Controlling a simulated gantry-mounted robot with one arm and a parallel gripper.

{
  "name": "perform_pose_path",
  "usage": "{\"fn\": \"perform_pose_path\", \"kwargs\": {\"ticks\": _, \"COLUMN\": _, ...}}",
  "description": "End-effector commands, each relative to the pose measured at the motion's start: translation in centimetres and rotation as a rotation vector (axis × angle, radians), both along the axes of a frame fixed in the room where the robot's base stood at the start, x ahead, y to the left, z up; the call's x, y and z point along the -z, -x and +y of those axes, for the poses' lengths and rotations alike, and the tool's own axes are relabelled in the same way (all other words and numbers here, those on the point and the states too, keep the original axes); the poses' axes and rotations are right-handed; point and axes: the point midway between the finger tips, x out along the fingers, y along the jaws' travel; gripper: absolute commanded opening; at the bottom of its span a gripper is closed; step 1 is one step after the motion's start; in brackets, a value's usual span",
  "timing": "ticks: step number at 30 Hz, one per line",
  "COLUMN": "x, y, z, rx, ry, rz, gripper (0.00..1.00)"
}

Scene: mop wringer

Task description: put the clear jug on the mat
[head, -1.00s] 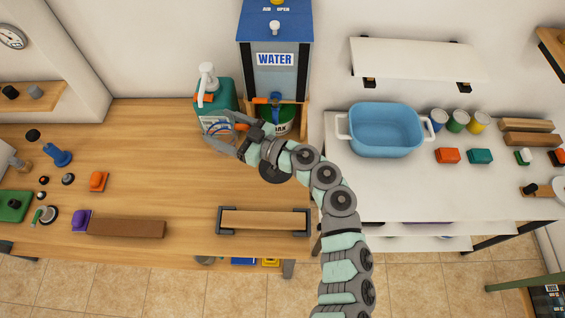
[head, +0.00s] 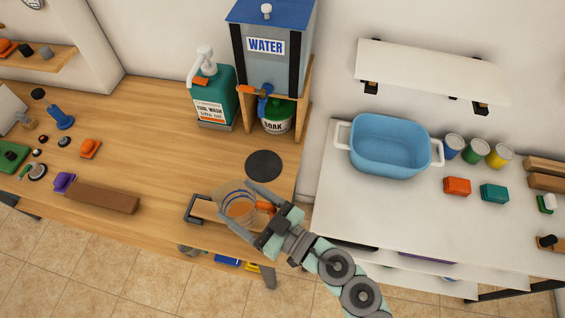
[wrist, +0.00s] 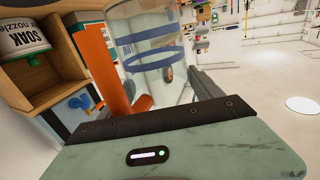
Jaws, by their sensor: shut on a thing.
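The clear jug (head: 239,210) has blue bands and an orange handle (head: 266,207). My gripper (head: 235,201) is shut around its body, one finger on each side. In the head view the jug shows over the wooden board in the black-ended frame near the bench's front edge; its height above it is unclear. In the wrist view the jug (wrist: 155,45) fills the upper middle, its top cut off, with the orange handle at left. The mat (head: 264,165) appears to be the bare dark round disc on the bench, behind the jug.
The blue water tank (head: 270,50) with its tap (head: 262,92) stands behind the mat. A SOAK tub (head: 278,118) is beneath it and a green pump bottle (head: 212,92) to its left. A blue basin (head: 390,146) is on the white table.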

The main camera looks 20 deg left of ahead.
Motion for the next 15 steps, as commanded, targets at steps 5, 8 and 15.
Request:
{"fn": "perform_pose_path", "kwargs": {"ticks": 5, "x": -0.1, "y": -3.1, "z": 0.4, "rx": -0.005, "ry": -0.002, "rz": -0.005, "gripper": 0.26}}
{"fn": "perform_pose_path", "kwargs": {"ticks": 8, "x": -0.2, "y": -5.7, "z": 0.6, "rx": -0.004, "ry": -0.004, "rz": -0.006, "gripper": 0.26}}
{"fn": "perform_pose_path", "kwargs": {"ticks": 15, "x": -0.3, "y": -11.5, "z": 0.9, "rx": -0.001, "ry": -0.005, "rz": -0.003, "gripper": 0.26}}
